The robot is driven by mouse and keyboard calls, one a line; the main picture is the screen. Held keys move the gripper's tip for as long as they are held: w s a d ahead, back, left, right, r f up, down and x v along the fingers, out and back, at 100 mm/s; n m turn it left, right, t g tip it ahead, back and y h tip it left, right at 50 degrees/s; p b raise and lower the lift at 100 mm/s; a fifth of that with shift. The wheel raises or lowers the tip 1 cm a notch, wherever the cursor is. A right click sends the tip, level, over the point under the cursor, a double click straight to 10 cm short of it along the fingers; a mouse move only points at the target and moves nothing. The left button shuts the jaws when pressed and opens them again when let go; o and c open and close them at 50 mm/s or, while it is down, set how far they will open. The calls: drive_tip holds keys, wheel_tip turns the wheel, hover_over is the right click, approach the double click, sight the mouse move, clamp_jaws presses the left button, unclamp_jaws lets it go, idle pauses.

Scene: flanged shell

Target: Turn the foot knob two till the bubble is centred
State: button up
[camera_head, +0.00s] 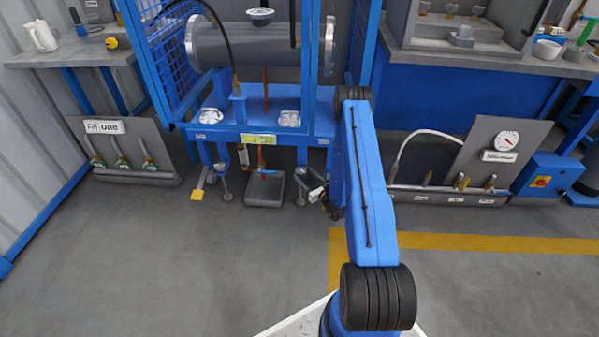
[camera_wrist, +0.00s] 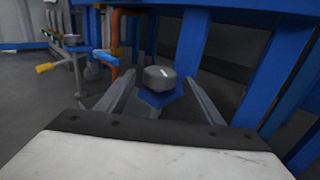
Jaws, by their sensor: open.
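In the wrist view a grey rounded knob (camera_wrist: 160,76) with a white mark on top stands on a blue base, just beyond and between my fingertips. My gripper (camera_wrist: 159,84) is open, with one finger on each side of the knob; contact is not visible. No number can be read on it. In the head view my gripper (camera_head: 322,196) is small and partly hidden by my arm, low beside the blue stand's right front leg. A yellow-green strip (camera_head: 258,138) on the stand's front rail may be the level; no bubble can be made out.
The blue stand (camera_head: 225,128) carries a large grey flanged shell (camera_head: 255,45). A yellow-ended lever (camera_head: 197,194) and a dark block (camera_head: 265,190) are under its front. Valve panels flank it, left (camera_head: 125,148) and right (camera_head: 450,165). The floor in front is clear.

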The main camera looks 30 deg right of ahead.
drive_tip(key=s+d, duration=0.1)
drive_tip(key=s, duration=0.9)
drive_tip(key=shift+s, duration=0.25)
